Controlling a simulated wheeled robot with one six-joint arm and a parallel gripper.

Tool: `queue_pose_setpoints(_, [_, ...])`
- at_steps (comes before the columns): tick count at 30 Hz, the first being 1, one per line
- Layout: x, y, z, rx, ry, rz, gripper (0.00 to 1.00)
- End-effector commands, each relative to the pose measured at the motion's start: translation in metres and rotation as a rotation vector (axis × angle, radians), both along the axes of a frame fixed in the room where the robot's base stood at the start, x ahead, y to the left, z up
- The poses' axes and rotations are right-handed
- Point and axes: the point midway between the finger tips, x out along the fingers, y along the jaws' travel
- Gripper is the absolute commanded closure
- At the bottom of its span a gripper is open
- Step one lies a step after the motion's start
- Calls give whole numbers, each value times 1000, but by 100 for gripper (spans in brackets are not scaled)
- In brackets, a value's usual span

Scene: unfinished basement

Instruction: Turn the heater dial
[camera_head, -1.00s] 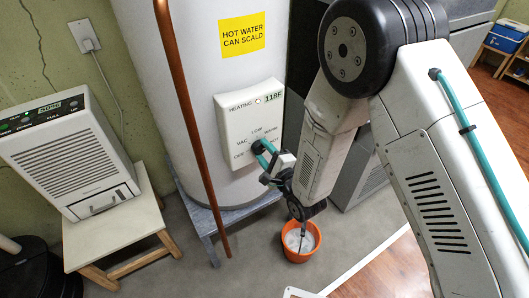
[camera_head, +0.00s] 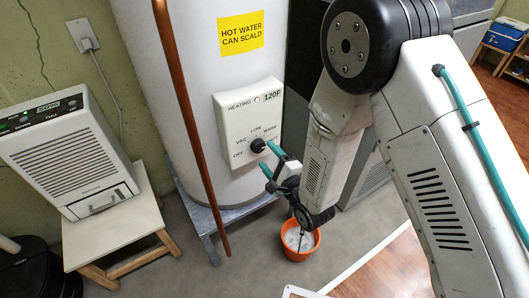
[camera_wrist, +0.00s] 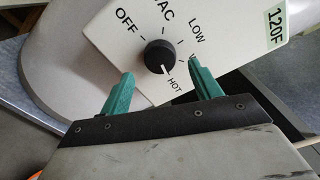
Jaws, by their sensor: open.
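The heater dial (camera_head: 258,145) is a black round knob on the white control panel (camera_head: 229,118) of the water heater. Around it are OFF, VAC, LOW, WARM and HOT. In the wrist view the dial (camera_wrist: 160,57) has its white pointer mark toward HOT. The display (camera_head: 272,96) reads 120F. My gripper (camera_head: 268,158) is open and empty, just right of and below the dial. In the wrist view its teal fingers (camera_wrist: 160,68) stand apart on either side of the dial, with gaps; the right finger covers most of WARM.
A copper pipe (camera_head: 184,120) runs down in front of the white tank (camera_head: 150,70), left of the panel. An orange bucket (camera_head: 299,252) stands on the floor below my gripper. A dehumidifier (camera_head: 70,150) sits on a wooden stool (camera_head: 112,235) at left.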

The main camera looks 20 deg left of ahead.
Motion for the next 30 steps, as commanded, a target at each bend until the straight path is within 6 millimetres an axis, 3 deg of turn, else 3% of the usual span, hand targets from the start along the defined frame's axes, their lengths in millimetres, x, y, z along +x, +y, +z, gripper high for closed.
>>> queue_pose_setpoints(3, [-14, -17, 0, -1, 2, -1, 37])
queue_pose_setpoints(9, [-27, -32, -1, -2, 1, 0, 37])
queue_pose_setpoints(27, [-29, -34, 0, -11, -12, 0, 37])
queue_pose_setpoints(30, [-30, -34, -15, -123, -33, 5, 37])
